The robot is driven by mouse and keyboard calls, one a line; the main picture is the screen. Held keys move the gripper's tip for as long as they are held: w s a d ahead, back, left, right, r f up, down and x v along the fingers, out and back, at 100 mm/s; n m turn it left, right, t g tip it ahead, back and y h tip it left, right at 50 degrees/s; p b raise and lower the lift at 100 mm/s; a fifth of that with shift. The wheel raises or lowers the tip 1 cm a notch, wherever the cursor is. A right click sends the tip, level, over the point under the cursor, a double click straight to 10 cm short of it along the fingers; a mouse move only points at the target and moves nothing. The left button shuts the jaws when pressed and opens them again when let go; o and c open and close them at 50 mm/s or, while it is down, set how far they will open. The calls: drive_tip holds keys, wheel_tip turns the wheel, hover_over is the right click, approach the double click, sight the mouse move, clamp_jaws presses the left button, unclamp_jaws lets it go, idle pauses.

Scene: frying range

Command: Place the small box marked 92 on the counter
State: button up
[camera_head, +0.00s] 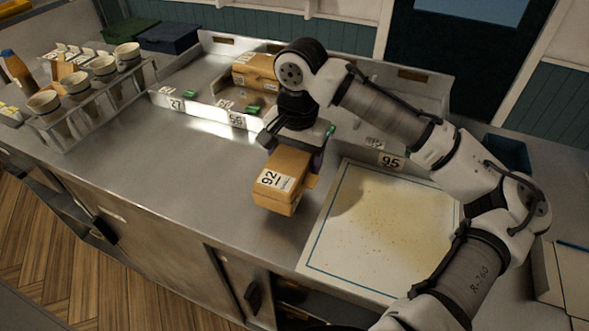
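The small brown box marked 92 (282,182) is in the middle of the head view, tilted a little, with its number label on the side facing the camera. My gripper (296,146) is directly above it, pointing down, with its fingers at the box's upper part. The gripper appears closed around the box; the far finger is partly hidden. The box seems to be held over the steel counter (190,185), left of the white board; its exact height above the surface is hard to tell.
A white board (375,235) with crumbs lies to the right. Trays behind carry labels 27, 56 and 95 (391,161); another brown box (255,72) sits in one. A rack of paper cups (105,105) stands at the left. The counter's left-middle is clear.

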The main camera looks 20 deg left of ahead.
drive_tip(key=shift+f, duration=1.9)
drive_tip(key=shift+f, duration=0.15)
drive_tip(key=o, duration=1)
drive_tip(key=r, duration=0.4)
drive_tip(key=r+b, duration=0.1)
drive_tip(key=r, duration=0.7)
drive_tip(key=shift+d+r+b, duration=0.2)
drive_tip(key=shift+d+b, duration=0.1)
drive_tip(key=shift+b, duration=0.1)
